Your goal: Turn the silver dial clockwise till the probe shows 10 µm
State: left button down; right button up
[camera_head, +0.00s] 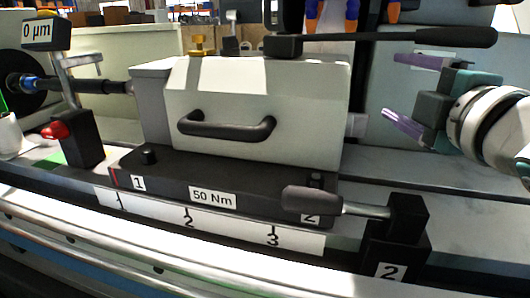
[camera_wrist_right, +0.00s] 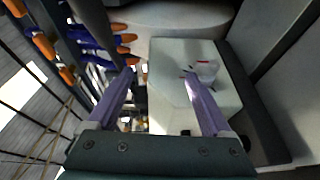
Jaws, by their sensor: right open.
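The probe display (camera_head: 38,33) at the upper left reads 0 µm. A short pale silver cylinder (camera_head: 356,125) sticks out of the right side of the light grey tailstock housing (camera_head: 300,110); it looks like the silver dial. In the right wrist view, a pale round part with a red mark (camera_wrist_right: 207,70) sits on the housing face (camera_wrist_right: 165,60), partly behind a finger. My right gripper (camera_head: 392,85) is open and empty, right of the housing and apart from the cylinder in the head view. Its purple fingers also show in the wrist view (camera_wrist_right: 160,73). My left gripper is not in view.
A long black lever (camera_head: 400,40) reaches right above the housing, near my right gripper. A black handle (camera_head: 227,127) is on the housing front. A brass knob (camera_head: 200,45) stands behind.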

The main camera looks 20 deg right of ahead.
jog(key=w+f+n, duration=0.1)
jog(key=b, duration=0.4)
send_near(362, 128)
jog(key=w, duration=0.5)
jog(key=w+d, duration=0.1)
jog(key=w, duration=0.2)
jog(key=w+d, duration=0.1)
jog(key=w, duration=0.1)
jog(key=shift+w+f, duration=0.1)
jog(key=shift+w, duration=0.3)
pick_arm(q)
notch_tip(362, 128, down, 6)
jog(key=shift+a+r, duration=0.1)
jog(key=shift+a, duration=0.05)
